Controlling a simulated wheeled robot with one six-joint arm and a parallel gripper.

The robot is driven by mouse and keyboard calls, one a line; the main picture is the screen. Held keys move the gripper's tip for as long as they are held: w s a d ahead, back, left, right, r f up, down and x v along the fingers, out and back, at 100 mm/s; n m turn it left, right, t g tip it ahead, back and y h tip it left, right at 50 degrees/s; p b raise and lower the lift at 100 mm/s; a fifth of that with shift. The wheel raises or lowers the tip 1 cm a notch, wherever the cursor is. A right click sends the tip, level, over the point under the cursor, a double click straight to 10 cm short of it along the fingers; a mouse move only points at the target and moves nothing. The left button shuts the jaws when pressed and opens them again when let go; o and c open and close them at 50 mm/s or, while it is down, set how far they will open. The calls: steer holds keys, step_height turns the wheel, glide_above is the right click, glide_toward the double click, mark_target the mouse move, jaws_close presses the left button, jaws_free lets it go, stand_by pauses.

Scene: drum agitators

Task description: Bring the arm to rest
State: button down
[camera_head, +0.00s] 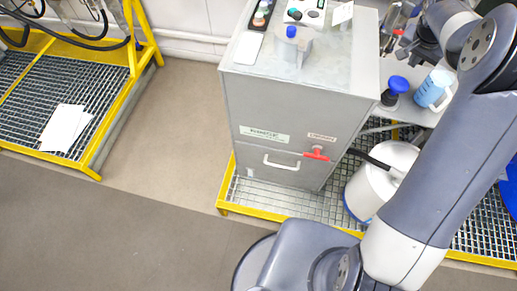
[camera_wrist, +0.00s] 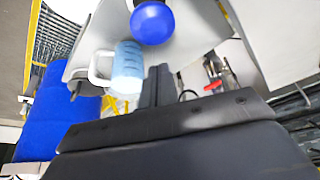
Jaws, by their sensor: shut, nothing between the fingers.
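My arm (camera_head: 430,190) rises from the bottom of the head view and bends at the upper right, over the grey bench top. My gripper (camera_wrist: 157,84) shows in the wrist view as dark fingers pressed together, with nothing between them. In the head view its fingertips are hard to make out among the items at the top right. In the wrist view a blue measuring jug (camera_wrist: 127,68) shows just left of the fingers and a blue round cap (camera_wrist: 152,22) above them. I cannot tell whether the fingers touch anything.
A grey cabinet (camera_head: 270,130) with a red valve handle (camera_head: 317,154) stands on a yellow-edged grating. A white drum (camera_head: 385,178) is beside it, near my arm. A dark bottle with a blue cap (camera_head: 398,84) stands near the jug (camera_head: 433,88).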

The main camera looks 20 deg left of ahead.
steer(key=shift+r, duration=0.45)
